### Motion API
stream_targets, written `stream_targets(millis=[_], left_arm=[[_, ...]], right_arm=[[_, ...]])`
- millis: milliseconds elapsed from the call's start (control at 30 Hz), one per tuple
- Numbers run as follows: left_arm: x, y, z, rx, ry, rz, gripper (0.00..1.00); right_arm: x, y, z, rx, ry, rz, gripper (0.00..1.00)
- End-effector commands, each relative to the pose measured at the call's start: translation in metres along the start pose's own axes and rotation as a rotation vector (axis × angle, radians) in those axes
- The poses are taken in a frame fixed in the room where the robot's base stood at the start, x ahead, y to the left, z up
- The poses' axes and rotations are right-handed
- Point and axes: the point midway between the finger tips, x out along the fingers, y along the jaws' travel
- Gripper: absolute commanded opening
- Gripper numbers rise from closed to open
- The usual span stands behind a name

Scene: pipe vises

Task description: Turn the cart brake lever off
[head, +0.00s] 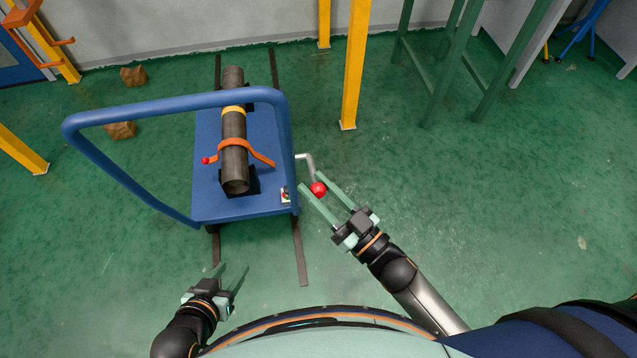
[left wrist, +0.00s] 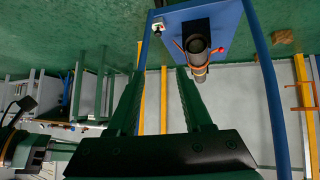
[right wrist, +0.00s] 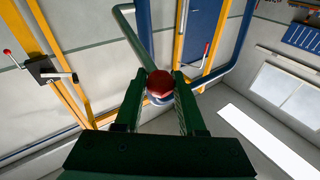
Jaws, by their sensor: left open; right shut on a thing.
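The blue cart (head: 212,205) stands on the floor and carries a dark pipe (head: 233,150). The grey cranked brake lever (head: 309,162) sticks out from the cart's right side and ends in a red knob (head: 318,188). My right gripper (head: 314,184) is shut on the red knob, with a finger on each side of it. In the right wrist view the knob (right wrist: 160,83) sits between the fingers, and the grey lever (right wrist: 131,33) rises behind it. My left gripper (head: 232,268) is open and empty, in front of the cart's near edge.
A blue push handle (head: 175,104) arches over the cart. An orange strap (head: 258,155) crosses the pipe. A small panel with a red part (head: 285,195) is at the cart's near right corner. Dark rails (head: 300,250) run along the floor. A yellow post (head: 354,70) stands behind; floor at right is clear.

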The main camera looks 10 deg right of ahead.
Motion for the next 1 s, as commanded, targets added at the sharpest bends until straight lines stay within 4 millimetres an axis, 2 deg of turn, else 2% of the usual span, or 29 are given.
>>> stream_targets(millis=[467,533,800,1000], left_arm=[[-0.029,0.008,-0.036,-0.005,-0.002,0.007,0.50],[-0.035,0.004,-0.042,-0.008,0.009,-0.006,0.50],[-0.064,-0.016,-0.042,-0.023,-0.002,-0.064,0.50],[-0.077,-0.017,-0.053,-0.024,0.003,-0.070,0.50]], right_arm=[[0.009,0.002,-0.018,0.073,-0.110,0.020,0.00],[0.012,0.003,-0.022,0.088,-0.134,0.025,0.00],[0.021,0.007,-0.032,0.149,-0.228,0.045,0.00],[0.026,0.010,-0.034,0.184,-0.277,0.056,0.00]])
